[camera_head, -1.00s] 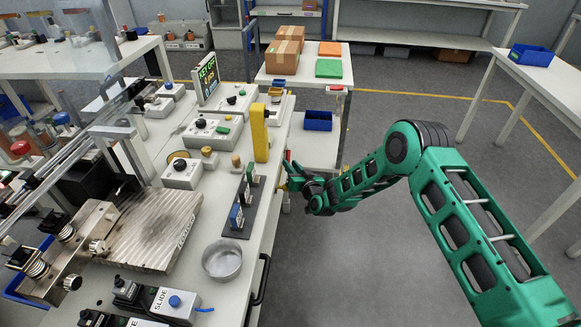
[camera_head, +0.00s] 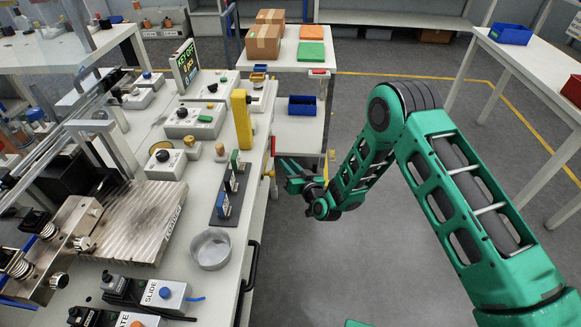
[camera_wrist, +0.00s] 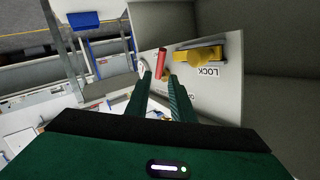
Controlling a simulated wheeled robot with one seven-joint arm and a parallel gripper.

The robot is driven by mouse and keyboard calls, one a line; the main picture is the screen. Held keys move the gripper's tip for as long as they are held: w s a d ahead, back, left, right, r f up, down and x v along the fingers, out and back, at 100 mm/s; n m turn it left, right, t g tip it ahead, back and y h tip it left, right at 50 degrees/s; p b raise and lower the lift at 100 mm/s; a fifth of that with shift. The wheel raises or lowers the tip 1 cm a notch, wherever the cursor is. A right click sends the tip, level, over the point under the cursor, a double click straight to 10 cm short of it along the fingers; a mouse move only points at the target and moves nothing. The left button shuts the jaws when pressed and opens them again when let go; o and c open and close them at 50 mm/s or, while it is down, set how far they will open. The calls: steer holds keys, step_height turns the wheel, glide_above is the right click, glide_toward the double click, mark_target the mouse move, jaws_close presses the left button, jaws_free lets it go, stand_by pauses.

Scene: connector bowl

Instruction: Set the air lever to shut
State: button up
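In the wrist view, a pale panel carries a red lever handle (camera_wrist: 160,63) and a yellow lever (camera_wrist: 198,55) with a LOCK label beside it. The other panel labels are too small or hidden, so I cannot tell for sure which handle is the air lever. In the head view, a small red handle (camera_head: 272,146) and a yellow part (camera_head: 269,173) show at the bench's right side. My gripper (camera_wrist: 160,76) is open and empty, with its two green fingers spread either side of the red handle's line. In the head view my gripper (camera_head: 284,170) is just right of the bench side.
The bench top holds a grey bowl (camera_head: 211,248), a yellow post (camera_head: 242,119), a dark rack with coloured blocks (camera_head: 223,204) and several control boxes. A black bench handle (camera_head: 251,266) sticks out at the front. A blue bin (camera_head: 302,105) stands beyond.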

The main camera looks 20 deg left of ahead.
steer(key=shift+s+d+r, duration=0.1)
steer(key=shift+s+d, duration=0.15)
